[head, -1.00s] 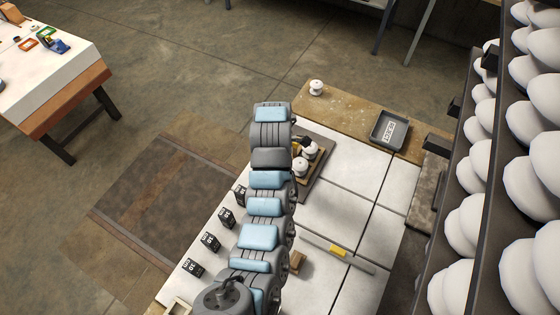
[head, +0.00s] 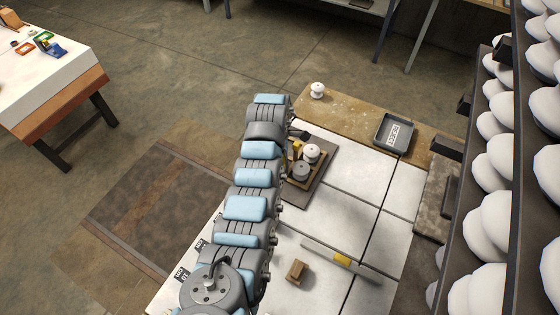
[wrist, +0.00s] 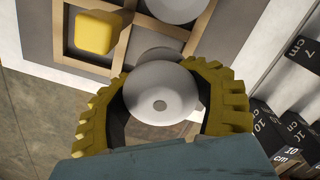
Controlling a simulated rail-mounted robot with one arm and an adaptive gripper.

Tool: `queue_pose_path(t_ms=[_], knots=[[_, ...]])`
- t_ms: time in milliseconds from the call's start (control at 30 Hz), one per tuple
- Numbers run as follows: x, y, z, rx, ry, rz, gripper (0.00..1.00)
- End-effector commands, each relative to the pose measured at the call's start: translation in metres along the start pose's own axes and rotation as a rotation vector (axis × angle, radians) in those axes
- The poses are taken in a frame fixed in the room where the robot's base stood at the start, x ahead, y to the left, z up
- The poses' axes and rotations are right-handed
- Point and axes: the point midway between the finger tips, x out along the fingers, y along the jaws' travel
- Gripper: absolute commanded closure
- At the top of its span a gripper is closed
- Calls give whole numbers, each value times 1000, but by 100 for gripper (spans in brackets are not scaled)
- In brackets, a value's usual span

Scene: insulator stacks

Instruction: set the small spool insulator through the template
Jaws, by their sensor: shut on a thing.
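My gripper (wrist: 163,92) has ribbed yellow fingers closed on either side of a pale round spool insulator (wrist: 160,90), seen end-on with a small central hole. The wooden grid (wrist: 115,55), which looks like the template, lies just beyond the held spool in the wrist view. Its cells hold a yellow block (wrist: 96,33) and a pale round piece (wrist: 175,8). A grey disc edge shows right behind the held spool. I cannot tell whether the spool touches the grid.
Black blocks marked in cm (wrist: 285,130) stand at the right in the wrist view. On the bench are a small wooden block (head: 297,270), a bar with a yellow part (head: 340,260), a REJECT tray (head: 393,132) and another white insulator (head: 317,90). Insulator racks rise at right.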

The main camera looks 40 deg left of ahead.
Motion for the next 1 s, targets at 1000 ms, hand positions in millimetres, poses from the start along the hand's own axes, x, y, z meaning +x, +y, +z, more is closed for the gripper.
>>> queue_pose_path(t_ms=[1000], knots=[[43,12,-1,0,1,-1,100]])
